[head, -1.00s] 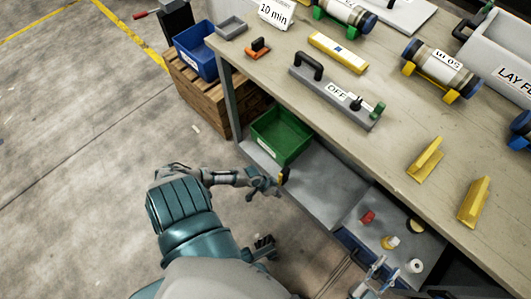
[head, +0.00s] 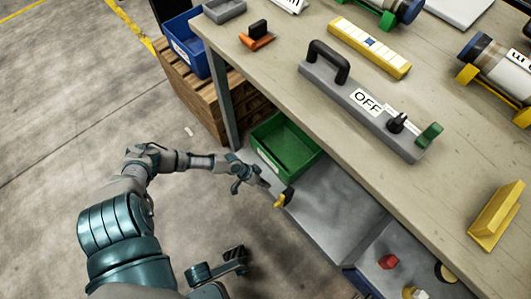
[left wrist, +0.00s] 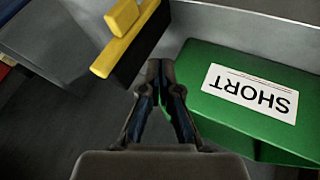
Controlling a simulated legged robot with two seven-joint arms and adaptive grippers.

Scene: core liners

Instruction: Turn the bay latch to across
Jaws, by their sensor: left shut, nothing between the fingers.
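My right gripper is out of view.
The green bin (head: 259,135), labelled SHORT in the left wrist view, stands beside the latch. The workbench (head: 290,75) overhangs the shelf (head: 331,203). A grey OFF fixture (head: 340,90) lies on top. A blue bin (head: 181,40) sits on a wooden crate (head: 190,95).

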